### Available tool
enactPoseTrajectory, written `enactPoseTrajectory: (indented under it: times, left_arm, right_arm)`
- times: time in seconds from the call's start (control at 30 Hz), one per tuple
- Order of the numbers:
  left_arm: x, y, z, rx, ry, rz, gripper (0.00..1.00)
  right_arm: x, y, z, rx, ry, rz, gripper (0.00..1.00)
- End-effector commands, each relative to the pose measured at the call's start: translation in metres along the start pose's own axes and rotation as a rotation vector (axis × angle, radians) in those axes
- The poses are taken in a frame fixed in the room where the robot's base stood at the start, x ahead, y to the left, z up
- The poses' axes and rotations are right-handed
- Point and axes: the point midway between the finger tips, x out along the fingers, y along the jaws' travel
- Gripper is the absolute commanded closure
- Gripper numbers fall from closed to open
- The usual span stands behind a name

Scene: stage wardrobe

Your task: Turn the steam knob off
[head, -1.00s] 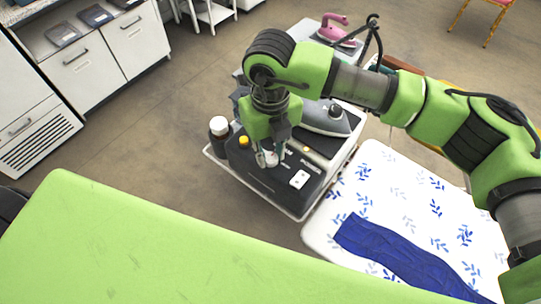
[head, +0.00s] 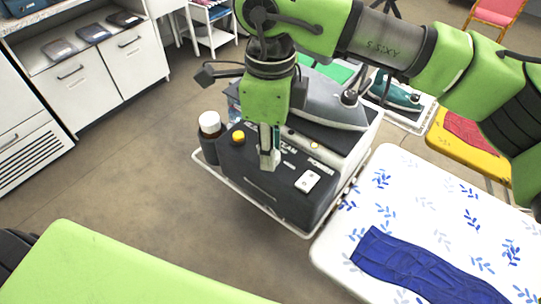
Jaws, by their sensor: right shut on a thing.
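The dark steam station (head: 262,190) stands on a pale tray, with a grey iron (head: 325,100) resting on its back part. Its top panel carries white lettering, a white switch (head: 307,181) and a yellow cap (head: 238,137). My right gripper (head: 269,163) points down at the top panel, between the yellow cap and the white switch. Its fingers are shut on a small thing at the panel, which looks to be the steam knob. The fingers hide the knob, so I cannot tell its setting. My left gripper is out of view.
A bottle with a white cap (head: 209,122) stands at the station's left side. A patterned ironing board (head: 400,190) with a blue cloth (head: 425,268) lies right of the station. A teal iron (head: 397,92) sits behind. Open floor lies to the left.

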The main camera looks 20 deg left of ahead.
Motion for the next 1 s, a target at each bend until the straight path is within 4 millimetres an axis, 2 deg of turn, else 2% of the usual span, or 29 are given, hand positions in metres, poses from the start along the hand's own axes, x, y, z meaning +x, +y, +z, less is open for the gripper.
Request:
enactPoseTrajectory:
  times: [0.1,0.4,0.93,0.97,1.0]
  left_arm:
    - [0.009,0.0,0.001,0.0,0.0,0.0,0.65]
    - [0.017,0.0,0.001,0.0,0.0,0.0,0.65]
    - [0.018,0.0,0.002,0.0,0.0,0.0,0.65]
    - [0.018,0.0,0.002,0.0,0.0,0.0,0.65]
    - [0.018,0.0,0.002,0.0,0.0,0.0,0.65]
  right_arm:
    - [0.001,-0.001,0.0,-0.072,-0.002,-0.004,0.98]
    - [-0.001,-0.001,0.0,-0.182,-0.003,-0.003,0.98]
    - [-0.002,-0.001,0.001,-0.206,-0.003,-0.004,0.98]
    - [-0.002,-0.001,0.0,-0.206,-0.003,-0.004,0.74]
    - [-0.002,-0.001,0.0,-0.206,-0.003,-0.004,0.64]
